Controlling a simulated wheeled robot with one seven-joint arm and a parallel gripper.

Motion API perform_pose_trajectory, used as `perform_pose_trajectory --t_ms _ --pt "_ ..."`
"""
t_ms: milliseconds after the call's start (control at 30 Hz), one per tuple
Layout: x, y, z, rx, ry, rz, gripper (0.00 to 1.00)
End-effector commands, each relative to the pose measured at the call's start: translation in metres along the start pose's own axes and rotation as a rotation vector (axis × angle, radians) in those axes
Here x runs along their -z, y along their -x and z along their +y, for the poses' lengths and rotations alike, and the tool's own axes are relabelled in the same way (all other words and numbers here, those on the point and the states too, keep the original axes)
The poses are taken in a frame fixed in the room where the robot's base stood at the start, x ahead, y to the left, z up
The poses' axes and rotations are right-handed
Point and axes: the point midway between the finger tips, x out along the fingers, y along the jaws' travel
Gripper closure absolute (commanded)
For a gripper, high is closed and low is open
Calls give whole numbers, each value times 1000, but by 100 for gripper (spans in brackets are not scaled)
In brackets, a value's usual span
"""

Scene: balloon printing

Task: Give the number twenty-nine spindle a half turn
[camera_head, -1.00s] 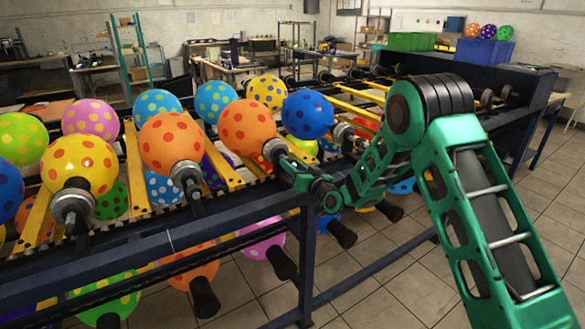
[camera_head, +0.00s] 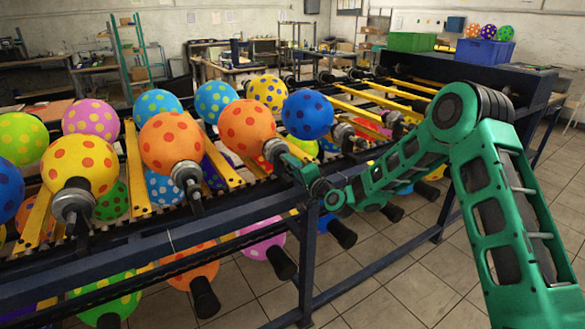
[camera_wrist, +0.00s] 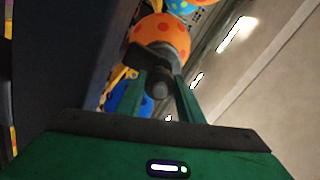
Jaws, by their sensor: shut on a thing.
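An orange balloon with darker dots (camera_head: 247,125) sits on a grey spindle (camera_head: 273,147) in the front row of the rack. The same balloon (camera_wrist: 165,35) and the spindle's dark end (camera_wrist: 158,83) show in the wrist view. My gripper (camera_head: 285,160) is at that spindle's outer end, its green fingers (camera_wrist: 167,95) on either side of it and shut on it. I can read no number on any spindle, so I cannot confirm which is twenty-nine.
A blue balloon (camera_head: 307,114) is close to the right. An orange balloon (camera_head: 171,143) and a yellow one (camera_head: 79,165) stand on spindles to the left. More balloons hang below the dark rail (camera_head: 150,240). The tiled floor (camera_head: 375,275) in front is bare.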

Motion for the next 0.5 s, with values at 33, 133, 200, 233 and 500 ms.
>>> perform_pose_trajectory --t_ms 33,133,200,233,500 --pt "5 1 4 -5 -24 8 89" --pt "5 1 4 -5 -74 8 89" --pt "6 1 4 -5 -100 9 89" --pt "6 1 4 -5 -111 9 89" --pt "6 1 5 -6 -159 9 89"
